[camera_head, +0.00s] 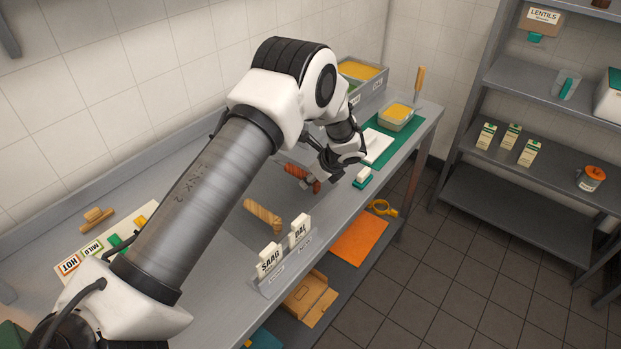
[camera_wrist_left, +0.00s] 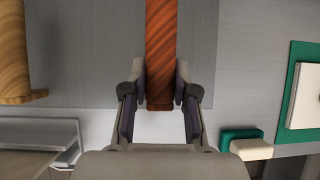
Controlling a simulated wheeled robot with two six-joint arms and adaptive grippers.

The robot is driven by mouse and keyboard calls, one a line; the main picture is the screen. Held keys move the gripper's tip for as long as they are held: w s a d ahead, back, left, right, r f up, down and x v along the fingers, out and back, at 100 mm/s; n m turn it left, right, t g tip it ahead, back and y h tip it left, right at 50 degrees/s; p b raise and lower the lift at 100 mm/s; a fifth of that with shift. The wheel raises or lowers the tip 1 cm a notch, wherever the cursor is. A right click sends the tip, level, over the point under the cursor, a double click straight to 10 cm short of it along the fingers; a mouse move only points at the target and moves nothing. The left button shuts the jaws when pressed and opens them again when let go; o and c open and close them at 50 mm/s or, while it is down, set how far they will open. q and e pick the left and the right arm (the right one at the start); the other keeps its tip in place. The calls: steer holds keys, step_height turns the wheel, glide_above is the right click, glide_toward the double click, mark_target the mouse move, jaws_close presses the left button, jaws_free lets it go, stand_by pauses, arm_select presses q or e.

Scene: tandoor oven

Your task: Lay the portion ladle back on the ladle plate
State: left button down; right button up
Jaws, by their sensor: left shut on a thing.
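My left gripper (camera_head: 318,178) is at the far part of the counter, its fingers on either side of the end of a reddish-brown wooden piece (camera_head: 297,171). In the left wrist view the gripper (camera_wrist_left: 160,95) is shut on this piece (camera_wrist_left: 161,50), which runs up out of the picture. I cannot tell whether it belongs to the portion ladle; no ladle bowl shows. A flat darker grey plate (camera_wrist_left: 90,60) lies beneath it, possibly the ladle plate. A lighter wooden piece (camera_head: 263,214) lies on the same plate. My right gripper is not in view.
A holder with SAAG and DAL cards (camera_head: 283,262) stands at the counter's front edge. A green-and-white block (camera_head: 362,177), a green mat (camera_head: 378,160) and a yellow-filled tub (camera_head: 396,114) with an upright wooden handle (camera_head: 418,80) behind it stand farther right.

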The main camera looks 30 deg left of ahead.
arm_select(q)
steer(key=shift+f, duration=0.15)
steer(key=shift+f+b, duration=0.4)
jaws_free()
stand_by(0.5)
steer(key=p+v, duration=0.6)
steer(key=v, duration=0.3)
stand_by(1.1)
stand_by(0.4)
